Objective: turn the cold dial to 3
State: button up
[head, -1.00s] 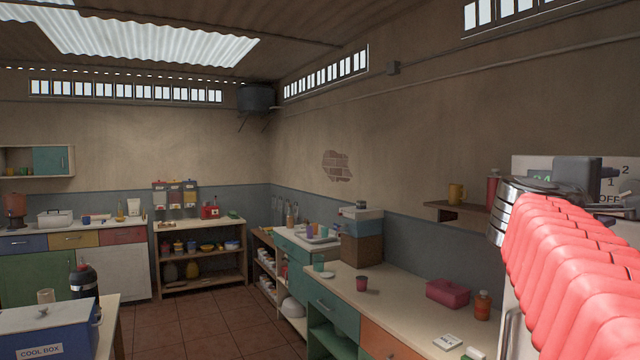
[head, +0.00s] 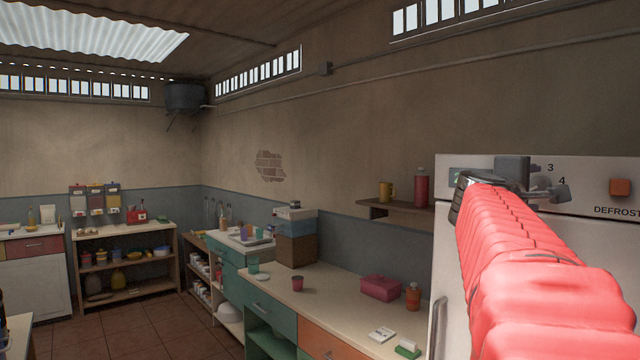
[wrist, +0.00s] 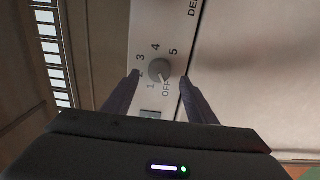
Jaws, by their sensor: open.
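The cold dial (wrist: 160,70) is a small round grey knob on a pale panel, with OFF and 1 to 5 printed around it. A pale mark on its lower edge seems to face OFF, but it is too small to be sure. My gripper (wrist: 160,76) is open, with one dark finger on each side of the dial and a gap visible to each. The dial is mostly hidden there by my gripper and arm.
An orange square button (head: 620,187) sits above the DEFROST label. A shelf (head: 400,208) with a yellow mug (head: 385,191) and red bottle (head: 421,187) is left of the fridge. The counter (head: 330,300) below holds a pink box (head: 380,287) and an orange bottle (head: 413,296).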

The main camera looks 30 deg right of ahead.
aim_at(538, 187)
jog(key=shift+w+d, duration=0.15)
jog(key=shift+d, duration=0.8)
jog(key=shift+w+d, duration=0.1)
jog(key=shift+d, duration=0.85)
jog(key=c, duration=1.1)
